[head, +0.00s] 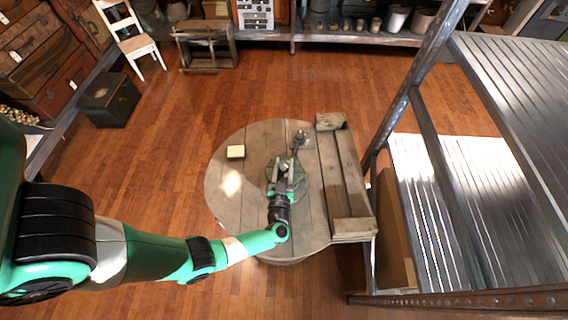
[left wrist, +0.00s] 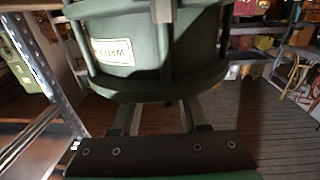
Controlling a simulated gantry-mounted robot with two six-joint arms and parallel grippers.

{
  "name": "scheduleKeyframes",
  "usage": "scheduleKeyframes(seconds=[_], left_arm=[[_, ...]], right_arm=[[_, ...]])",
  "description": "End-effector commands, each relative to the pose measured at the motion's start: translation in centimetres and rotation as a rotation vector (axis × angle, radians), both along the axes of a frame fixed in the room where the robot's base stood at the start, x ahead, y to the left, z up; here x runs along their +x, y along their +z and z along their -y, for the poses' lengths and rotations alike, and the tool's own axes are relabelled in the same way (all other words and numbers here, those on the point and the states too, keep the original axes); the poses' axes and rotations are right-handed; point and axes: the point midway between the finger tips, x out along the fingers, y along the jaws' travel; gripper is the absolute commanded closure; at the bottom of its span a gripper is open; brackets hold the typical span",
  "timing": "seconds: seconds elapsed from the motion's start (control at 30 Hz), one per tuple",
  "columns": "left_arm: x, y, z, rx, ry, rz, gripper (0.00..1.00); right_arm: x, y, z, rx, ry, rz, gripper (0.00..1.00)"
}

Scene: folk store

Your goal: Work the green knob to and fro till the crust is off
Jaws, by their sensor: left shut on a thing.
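The green knob (head: 271,172) is a dark green round thing on the wooden round table, mostly hidden under my left gripper in the head view. In the left wrist view the green knob (left wrist: 140,55) fills the upper middle, ribbed, with a pale lettered label. My left gripper (head: 284,167) reaches over the table from the left and is shut on the knob. Its two fingers run up to the knob's underside in the left wrist view; their tips are hidden. A grey metal part (head: 300,138) stands just behind the gripper. I cannot make out any crust. My right gripper is not in view.
A metal shelf frame (head: 432,150) stands close on the right. Open floor lies left of the table.

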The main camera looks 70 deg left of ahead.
Motion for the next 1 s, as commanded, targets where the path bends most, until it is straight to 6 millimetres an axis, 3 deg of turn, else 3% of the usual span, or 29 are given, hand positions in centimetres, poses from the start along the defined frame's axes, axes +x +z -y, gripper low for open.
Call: scheduleKeyframes(seconds=[0.23,0.27,0.4,0.77,1.0], left_arm=[[0.0,-0.1,0.0,0.0,-0.001,-0.002,1.0],[0.0,-0.1,0.0,0.0,-0.001,-0.002,0.51],[0.0,0.0,0.0,0.0,-0.001,-0.001,0.26],[-0.2,0.1,0.5,0.0,-0.003,-0.001,0.26],[-2.2,0.3,4.7,0.001,-0.01,-0.004,0.26]], right_arm=[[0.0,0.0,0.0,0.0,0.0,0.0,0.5],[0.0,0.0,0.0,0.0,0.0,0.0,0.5],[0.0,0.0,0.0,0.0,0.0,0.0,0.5],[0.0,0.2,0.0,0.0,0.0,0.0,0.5],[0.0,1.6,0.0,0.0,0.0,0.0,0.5]])
